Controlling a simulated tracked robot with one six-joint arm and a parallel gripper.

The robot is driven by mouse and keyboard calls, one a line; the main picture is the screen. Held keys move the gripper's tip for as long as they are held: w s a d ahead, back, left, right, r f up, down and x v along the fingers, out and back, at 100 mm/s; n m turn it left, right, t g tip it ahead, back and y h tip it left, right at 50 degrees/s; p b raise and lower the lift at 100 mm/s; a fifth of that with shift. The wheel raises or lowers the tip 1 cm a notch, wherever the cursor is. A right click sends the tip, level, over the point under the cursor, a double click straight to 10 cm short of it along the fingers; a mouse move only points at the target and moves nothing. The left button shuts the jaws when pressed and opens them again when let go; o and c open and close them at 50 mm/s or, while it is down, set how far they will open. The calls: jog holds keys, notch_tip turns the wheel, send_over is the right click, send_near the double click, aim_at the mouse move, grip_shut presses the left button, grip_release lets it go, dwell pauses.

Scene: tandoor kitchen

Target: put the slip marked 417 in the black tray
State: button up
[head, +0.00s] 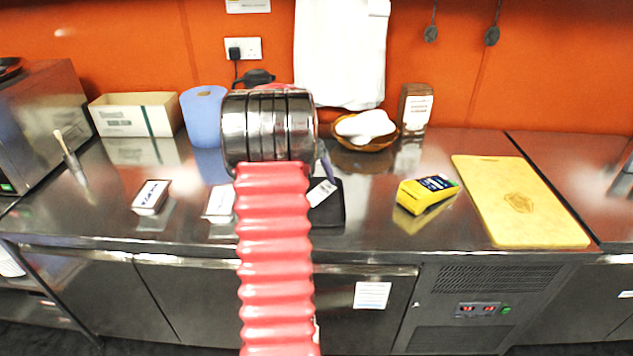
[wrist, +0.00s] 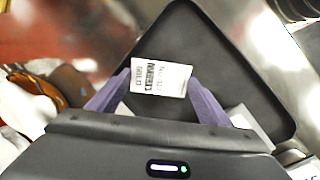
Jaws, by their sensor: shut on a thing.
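A white slip (wrist: 160,78) with black print is held between the two purple fingers of my gripper (wrist: 160,88) in the wrist view. The print is too blurred to read its number surely. The black tray (wrist: 228,62) lies behind the slip in that view. In the head view the slip (head: 321,193) shows over the black tray (head: 331,216), just right of my arm, which hides part of the tray. I cannot tell whether the slip touches the tray or is a little above it.
Two small white-topped boxes, one at left (head: 151,197) and one beside my arm (head: 219,204), stand on the steel counter. A yellow box (head: 427,194) and a cutting board (head: 520,203) are at right.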

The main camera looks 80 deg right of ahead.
jog(key=shift+f, duration=0.1)
jog(key=o, duration=1.2)
jog(key=shift+w+a, duration=0.1)
jog(key=shift+w+a, duration=0.6)
jog(key=shift+w, duration=0.15)
jog(key=shift+r, duration=3)
